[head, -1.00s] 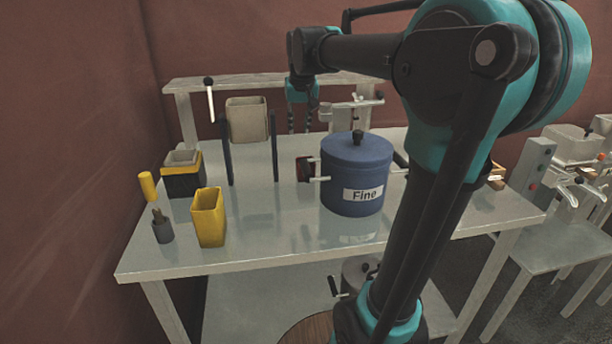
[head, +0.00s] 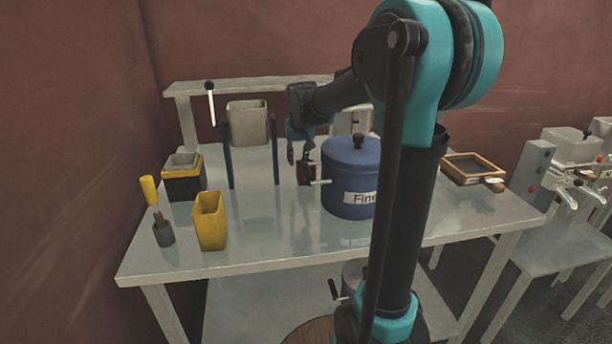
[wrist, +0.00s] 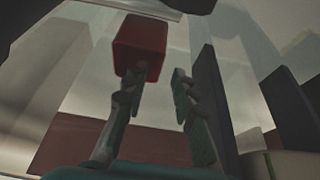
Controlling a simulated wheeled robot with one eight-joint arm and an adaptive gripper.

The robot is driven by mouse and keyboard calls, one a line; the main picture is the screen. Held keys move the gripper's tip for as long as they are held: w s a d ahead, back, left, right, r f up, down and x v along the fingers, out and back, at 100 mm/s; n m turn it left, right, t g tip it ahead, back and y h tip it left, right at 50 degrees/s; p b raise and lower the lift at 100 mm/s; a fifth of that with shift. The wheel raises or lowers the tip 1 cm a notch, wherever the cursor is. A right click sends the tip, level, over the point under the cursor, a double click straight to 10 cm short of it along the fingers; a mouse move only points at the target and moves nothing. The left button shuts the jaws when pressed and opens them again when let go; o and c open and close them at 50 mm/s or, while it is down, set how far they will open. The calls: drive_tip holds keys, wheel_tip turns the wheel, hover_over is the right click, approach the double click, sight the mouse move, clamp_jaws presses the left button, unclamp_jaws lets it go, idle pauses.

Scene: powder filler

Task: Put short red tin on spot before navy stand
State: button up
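The short red tin (head: 304,174) stands on the table just left of the blue pot, partly hidden by my gripper in the head view. In the wrist view the red tin (wrist: 140,45) shows beyond the left fingertip, which overlaps its lower edge. My gripper (head: 299,157) is low over the table at the tin. In the wrist view my gripper (wrist: 160,82) has its fingers apart with nothing between them. The navy stand (head: 275,150) shows as two upright posts left of the gripper; a dark post also shows in the wrist view (wrist: 215,105).
The blue pot (head: 350,180) labelled "Fine" is close on the tin's right, its handle (head: 320,182) near it. A beige container (head: 248,123) is at the posts. A yellow cup (head: 210,220) stands front left. The table front centre is clear.

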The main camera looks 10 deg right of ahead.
sight(297, 164)
drive_tip(key=x, duration=0.4)
drive_tip(key=shift+s+f, duration=0.1)
drive_tip(key=shift+f, duration=0.2)
clamp_jaws()
